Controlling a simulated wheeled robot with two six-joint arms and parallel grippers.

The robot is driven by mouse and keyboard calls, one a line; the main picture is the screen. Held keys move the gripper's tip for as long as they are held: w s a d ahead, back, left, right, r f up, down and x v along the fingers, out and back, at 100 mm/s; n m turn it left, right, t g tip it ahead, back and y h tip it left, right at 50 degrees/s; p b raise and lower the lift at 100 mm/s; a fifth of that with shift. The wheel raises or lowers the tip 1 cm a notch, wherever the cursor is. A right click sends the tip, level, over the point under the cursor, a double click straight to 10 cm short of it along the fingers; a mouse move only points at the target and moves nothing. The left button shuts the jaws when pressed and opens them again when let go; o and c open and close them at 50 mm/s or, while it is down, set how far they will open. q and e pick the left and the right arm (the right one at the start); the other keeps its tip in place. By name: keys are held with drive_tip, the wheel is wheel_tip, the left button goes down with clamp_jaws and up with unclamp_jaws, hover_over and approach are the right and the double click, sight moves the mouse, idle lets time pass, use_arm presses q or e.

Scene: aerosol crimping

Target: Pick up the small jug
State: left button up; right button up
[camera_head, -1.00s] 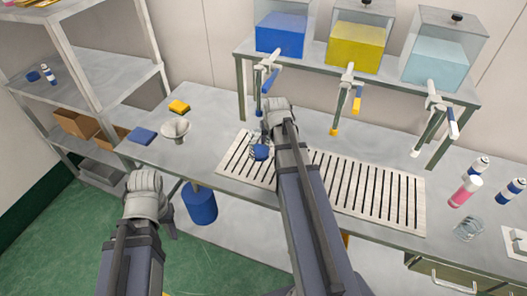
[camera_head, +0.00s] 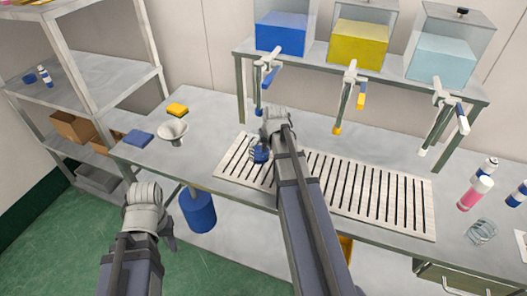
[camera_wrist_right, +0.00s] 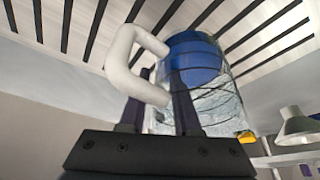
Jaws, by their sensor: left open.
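The small jug (camera_head: 260,154) holds blue liquid and is at the left part of the slatted rack (camera_head: 390,205), partly hidden by my right gripper (camera_head: 266,138). In the right wrist view the picture is upside down. There the clear jug (camera_wrist_right: 205,90) shows its blue contents and white handle (camera_wrist_right: 125,58). The dark fingers of my right gripper (camera_wrist_right: 158,100) are at the handle, one finger on each side. Whether they press on it I cannot tell. My left gripper (camera_head: 150,225) is open and empty, in front of the table's left part.
A funnel (camera_head: 172,131), a blue block (camera_head: 138,138) and a yellow block (camera_head: 177,109) are on the table's left. Taps (camera_head: 266,78) of the liquid tanks hang behind the rack. Bottles (camera_head: 474,193) and a glass (camera_head: 481,231) stand at the right.

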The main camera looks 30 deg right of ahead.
clamp_jaws()
idle(1.1)
